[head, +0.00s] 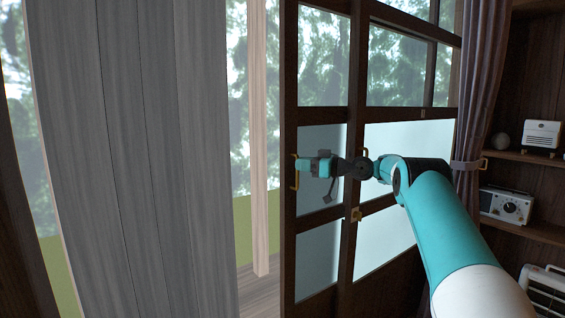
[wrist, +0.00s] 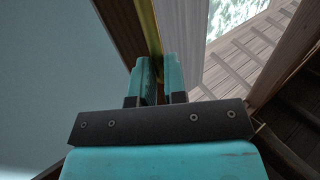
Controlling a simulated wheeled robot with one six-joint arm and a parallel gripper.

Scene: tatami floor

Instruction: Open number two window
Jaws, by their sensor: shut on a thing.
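A dark wood-framed sliding window panel (head: 290,220) with frosted lower panes stands in the middle of the head view. A brass handle (head: 294,181) is on its left upright. My gripper (head: 305,165) reaches in from the right at that handle. In the wrist view, my gripper (wrist: 158,85) is shut on the brass handle (wrist: 148,28), which runs up between the two teal fingers beside the dark frame. Left of this panel is an open gap showing the outside. No number is visible on any panel.
A grey slatted panel (head: 150,150) stands at the left. A pale post (head: 259,140) and wooden deck show through the gap. A tied curtain (head: 478,90) and shelves (head: 528,158) are at right.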

